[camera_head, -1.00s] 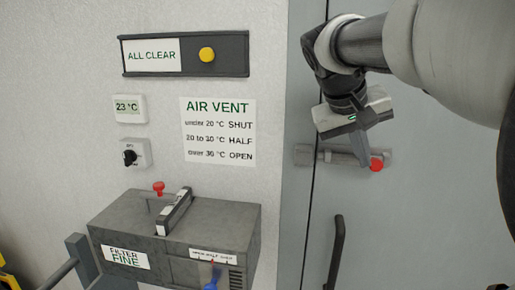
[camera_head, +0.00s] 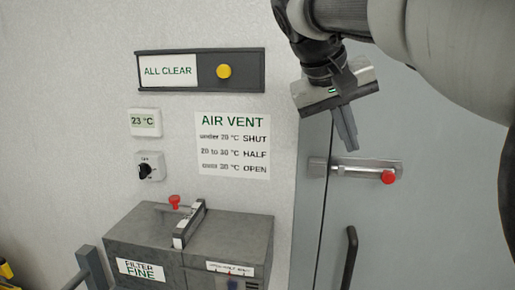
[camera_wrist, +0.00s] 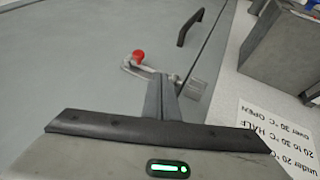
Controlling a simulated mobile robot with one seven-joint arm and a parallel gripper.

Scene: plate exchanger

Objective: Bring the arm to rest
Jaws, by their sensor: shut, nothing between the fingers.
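My gripper (camera_head: 347,135) is in the upper right of the head view, fingers pointing down and together, with nothing between them. It is in front of the grey door, its tips just above the silver bolt (camera_head: 350,169) with the red knob (camera_head: 388,177). In the wrist view my gripper (camera_wrist: 162,80) points toward the bolt and partly hides it; the red knob (camera_wrist: 138,55) shows just beyond the fingers. I cannot tell the exact gap between fingertips and bolt, but the knob is clear of the fingers.
A grey filter box (camera_head: 150,235) with a red-knobbed top and a slanted lever juts from the wall at lower left. An ALL CLEAR panel (camera_head: 245,85), a 23 °C display (camera_head: 145,132), a dial (camera_head: 158,166) and an AIR VENT sign (camera_head: 233,146) are on the wall. A dark door handle (camera_head: 350,255) sticks out below the bolt.

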